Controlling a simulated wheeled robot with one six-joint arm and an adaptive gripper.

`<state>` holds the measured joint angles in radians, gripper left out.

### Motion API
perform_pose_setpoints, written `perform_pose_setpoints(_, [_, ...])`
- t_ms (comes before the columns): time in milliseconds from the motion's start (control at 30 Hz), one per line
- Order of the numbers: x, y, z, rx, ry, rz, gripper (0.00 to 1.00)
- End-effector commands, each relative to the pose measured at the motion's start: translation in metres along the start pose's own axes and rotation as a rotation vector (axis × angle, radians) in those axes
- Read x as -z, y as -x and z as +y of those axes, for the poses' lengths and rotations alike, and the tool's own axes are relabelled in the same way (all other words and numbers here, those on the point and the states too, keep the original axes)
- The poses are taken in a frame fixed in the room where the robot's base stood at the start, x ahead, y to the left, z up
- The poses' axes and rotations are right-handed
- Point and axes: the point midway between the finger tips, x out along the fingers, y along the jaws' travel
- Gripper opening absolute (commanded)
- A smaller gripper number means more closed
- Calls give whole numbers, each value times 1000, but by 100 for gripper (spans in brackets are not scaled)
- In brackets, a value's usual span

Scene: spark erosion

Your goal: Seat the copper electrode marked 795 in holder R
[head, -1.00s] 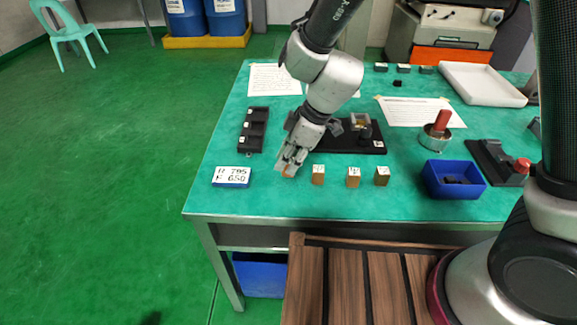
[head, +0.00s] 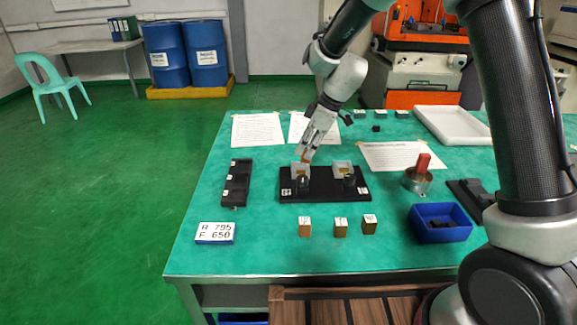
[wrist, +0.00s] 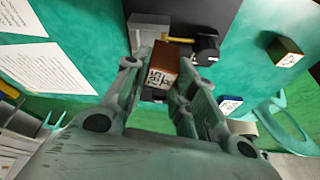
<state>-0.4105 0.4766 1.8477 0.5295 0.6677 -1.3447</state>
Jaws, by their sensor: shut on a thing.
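My gripper (head: 309,150) is shut on a copper electrode (wrist: 163,66), a small copper-brown block with a white label whose digits I cannot read surely. In the head view it hangs above the left holder (head: 300,171) on the black base plate (head: 322,189). In the wrist view a grey holder block and a black knob (wrist: 207,46) lie just beyond the electrode. Whether it touches the holder I cannot tell. A second holder (head: 343,168) is on the right of the plate. A small white mark (head: 286,191) on the plate is unreadable. The sign (head: 215,232) reads R 795, F 650.
Three other electrodes stand in a row in front of the plate: left (head: 305,227), middle (head: 341,227) and right (head: 370,225). A black tray (head: 236,184) lies to the left. A blue bin (head: 440,223) and a metal cup with a red handle (head: 418,178) are at the right.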

Motion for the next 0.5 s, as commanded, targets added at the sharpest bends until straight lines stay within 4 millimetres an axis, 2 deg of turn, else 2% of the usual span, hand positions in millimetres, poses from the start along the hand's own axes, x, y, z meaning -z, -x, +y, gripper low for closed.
perform_pose_setpoints(33, [-1,4,14,1,16,4,0])
perform_pose_setpoints(133, [7,11,25,20,87,9,0])
perform_pose_setpoints(267, [14,19,23,53,174,9,0])
perform_pose_setpoints(500, [10,11,19,67,203,8,0])
